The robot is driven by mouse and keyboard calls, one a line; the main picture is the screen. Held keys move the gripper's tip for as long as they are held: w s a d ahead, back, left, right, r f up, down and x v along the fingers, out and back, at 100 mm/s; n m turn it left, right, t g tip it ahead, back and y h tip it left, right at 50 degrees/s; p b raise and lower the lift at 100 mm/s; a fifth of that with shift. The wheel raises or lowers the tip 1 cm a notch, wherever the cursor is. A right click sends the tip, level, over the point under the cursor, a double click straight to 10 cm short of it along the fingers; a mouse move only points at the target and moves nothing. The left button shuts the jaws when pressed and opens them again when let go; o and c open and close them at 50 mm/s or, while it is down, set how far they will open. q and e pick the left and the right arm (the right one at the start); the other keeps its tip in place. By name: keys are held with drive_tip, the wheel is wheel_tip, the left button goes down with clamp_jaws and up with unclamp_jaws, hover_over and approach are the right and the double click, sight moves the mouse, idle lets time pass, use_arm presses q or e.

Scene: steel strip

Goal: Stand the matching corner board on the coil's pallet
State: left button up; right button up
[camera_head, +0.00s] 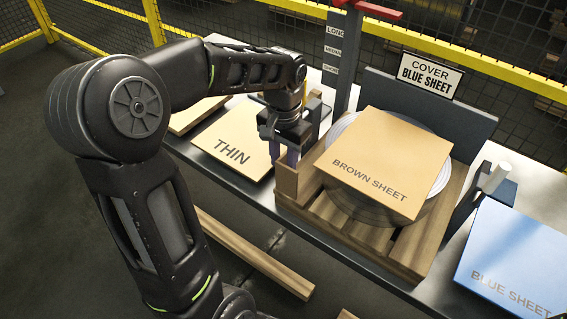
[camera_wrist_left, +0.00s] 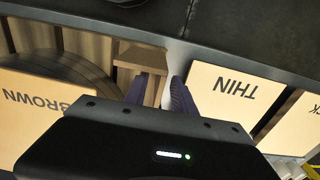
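The coil (camera_head: 350,130) lies on a wooden pallet (camera_head: 415,255) with a brown sheet (camera_head: 390,160) on top; the coil's edge also shows in the wrist view (camera_wrist_left: 62,72). A short tan corner board (camera_head: 295,182) stands upright at the pallet's left corner, and its top shows in the wrist view (camera_wrist_left: 142,58). My left gripper (camera_head: 284,154) is just above and beside this board. Its purple fingers (camera_wrist_left: 166,92) are spread, with a gap to the right finger. The board's lower part is partly hidden by a finger. My right gripper is out of view.
A post (camera_head: 343,60) with length labels and a red arm (camera_head: 368,12) stands behind the coil. A sign (camera_head: 430,75) reads COVER BLUE SHEET. A THIN panel (camera_head: 235,140) lies left; a blue sheet (camera_head: 515,255) lies right. A tan upright piece (camera_head: 313,106) stands behind my gripper.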

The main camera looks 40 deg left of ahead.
use_arm(q)
wheel_tip(320, 180, up, 6)
drive_tip(key=shift+r, duration=0.15)
idle(1.1)
